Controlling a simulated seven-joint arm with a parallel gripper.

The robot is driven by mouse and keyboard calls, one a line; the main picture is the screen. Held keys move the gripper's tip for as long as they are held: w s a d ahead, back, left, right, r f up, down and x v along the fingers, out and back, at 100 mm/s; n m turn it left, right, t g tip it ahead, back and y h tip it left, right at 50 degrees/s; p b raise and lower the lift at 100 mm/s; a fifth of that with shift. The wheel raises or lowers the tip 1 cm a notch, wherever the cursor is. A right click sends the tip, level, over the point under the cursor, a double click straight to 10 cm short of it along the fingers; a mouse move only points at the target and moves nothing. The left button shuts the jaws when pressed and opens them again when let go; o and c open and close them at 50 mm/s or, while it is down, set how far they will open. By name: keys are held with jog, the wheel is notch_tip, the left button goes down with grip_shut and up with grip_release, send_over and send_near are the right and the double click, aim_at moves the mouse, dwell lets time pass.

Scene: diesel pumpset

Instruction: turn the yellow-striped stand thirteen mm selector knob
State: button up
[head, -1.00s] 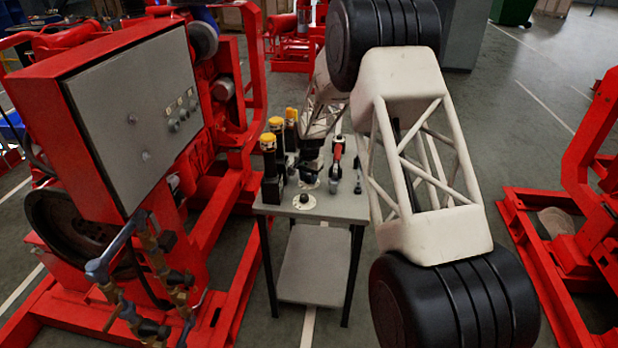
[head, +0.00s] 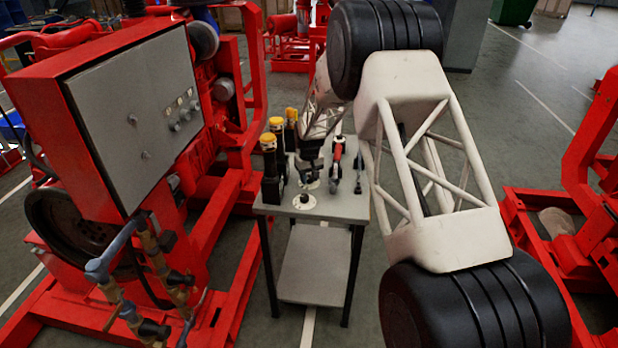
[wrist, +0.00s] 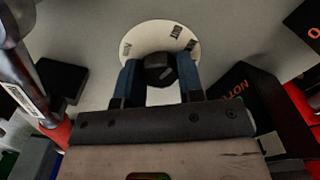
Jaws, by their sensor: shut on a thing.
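My gripper (wrist: 159,80) points down over the stand in the wrist view, with its two blue fingers on either side of a dark selector knob (wrist: 160,67). It is shut on this knob. The knob sits on a round white dial plate (wrist: 146,32) with several small dark labels, too small to read. I cannot make out yellow stripes.
Black tools with yellow tops (head: 272,140) stand left of my gripper. A red-and-grey tool (head: 336,160) stands close at its right. The red pumpset with its grey panel (head: 140,105) is left of the stand. A red frame (head: 585,190) is at the right.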

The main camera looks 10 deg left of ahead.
aim_at(309, 177)
jog(key=shift+n, duration=1.2)
jog(key=o, duration=0.9)
jog(key=shift+r, duration=0.1)
jog(key=shift+r, duration=3.8)
